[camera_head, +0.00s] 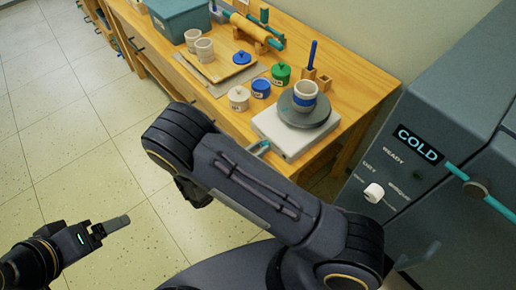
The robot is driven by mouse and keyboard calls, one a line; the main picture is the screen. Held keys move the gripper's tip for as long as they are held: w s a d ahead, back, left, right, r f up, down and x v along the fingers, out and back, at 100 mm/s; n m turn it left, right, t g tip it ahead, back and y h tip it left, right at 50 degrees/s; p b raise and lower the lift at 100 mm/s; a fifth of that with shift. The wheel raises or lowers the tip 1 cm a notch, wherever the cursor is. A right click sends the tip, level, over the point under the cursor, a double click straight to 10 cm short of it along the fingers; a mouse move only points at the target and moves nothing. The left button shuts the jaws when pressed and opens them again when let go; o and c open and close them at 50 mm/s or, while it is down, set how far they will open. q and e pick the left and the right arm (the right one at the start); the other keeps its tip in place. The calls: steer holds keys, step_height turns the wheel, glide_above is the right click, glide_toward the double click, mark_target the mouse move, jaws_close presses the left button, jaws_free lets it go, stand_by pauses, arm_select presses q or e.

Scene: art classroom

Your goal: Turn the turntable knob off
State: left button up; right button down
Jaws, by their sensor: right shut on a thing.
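The turntable (285,141) has a white base and a round grey wheel head; it stands at the table's right end. A small grey and teal part, which looks like the knob, shows at the base's front left corner. My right gripper (261,149) is there, mostly hidden behind my own arm, and appears shut on the knob. The knob's setting cannot be read. My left gripper (100,233) is low at the left, over the floor, away from the table; its jaw gap is unclear.
Lidded jars in white (238,98), blue (261,89) and green (281,74) stand left of the turntable. Behind it is a wooden holder with a blue tool. A grey kiln (430,185) marked COLD stands close on the right. Open floor lies at left.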

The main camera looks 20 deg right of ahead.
steer(key=c, duration=1.3)
jaws_free()
steer(key=shift+o, duration=0.2)
steer(key=shift+a, duration=0.15)
steer(key=b+v, duration=0.1)
steer(key=v, duration=0.6)
steer(key=shift+s+a, duration=0.15)
steer(key=shift+a, duration=0.15)
steer(key=shift+d, duration=0.1)
